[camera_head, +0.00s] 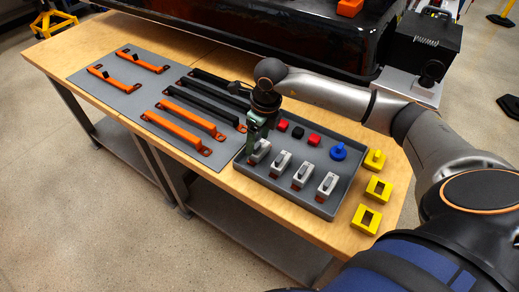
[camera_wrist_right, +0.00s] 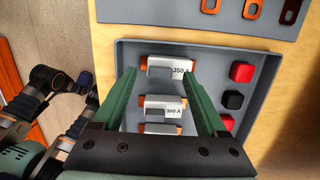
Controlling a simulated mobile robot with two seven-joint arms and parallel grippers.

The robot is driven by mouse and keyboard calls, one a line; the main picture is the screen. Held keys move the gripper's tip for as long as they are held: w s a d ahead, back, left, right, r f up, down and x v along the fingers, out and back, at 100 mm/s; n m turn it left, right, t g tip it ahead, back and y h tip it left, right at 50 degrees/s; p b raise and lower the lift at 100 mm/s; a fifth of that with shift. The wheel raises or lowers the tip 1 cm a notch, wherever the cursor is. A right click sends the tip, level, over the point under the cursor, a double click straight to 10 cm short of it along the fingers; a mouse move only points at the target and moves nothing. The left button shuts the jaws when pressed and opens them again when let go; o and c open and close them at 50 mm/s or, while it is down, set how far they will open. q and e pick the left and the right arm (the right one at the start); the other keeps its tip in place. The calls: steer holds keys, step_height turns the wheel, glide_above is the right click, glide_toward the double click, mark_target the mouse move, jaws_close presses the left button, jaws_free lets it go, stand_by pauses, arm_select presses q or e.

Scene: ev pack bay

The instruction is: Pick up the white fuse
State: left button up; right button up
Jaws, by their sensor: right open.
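Several white fuses with orange-brown ends stand in a row in a grey tray (camera_head: 287,192). The leftmost white fuse (camera_head: 262,148) in the head view is partly hidden by my right gripper (camera_head: 256,140). In the right wrist view, my open right gripper (camera_wrist_right: 160,74) has its green fingers on either side of the white fuse marked 350 A (camera_wrist_right: 168,68). I cannot tell if the fingers touch it. A white fuse marked 300 A (camera_wrist_right: 165,107) sits nearer the palm, with another white fuse (camera_wrist_right: 160,129) behind it. My left gripper is not identifiable in either view.
The tray also holds red blocks (camera_head: 314,139), a black block (camera_head: 298,132) and a blue part (camera_head: 338,152). Yellow blocks (camera_head: 379,189) stand right of it. A grey mat (camera_head: 115,92) holds orange and black bars. A large black pack (camera_head: 290,38) borders the bench behind.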

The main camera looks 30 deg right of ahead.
steer(key=shift+w+f, duration=0.1)
steer(key=shift+f, duration=0.7)
steer(key=shift+c, duration=0.2)
jaws_close()
stand_by(0.6)
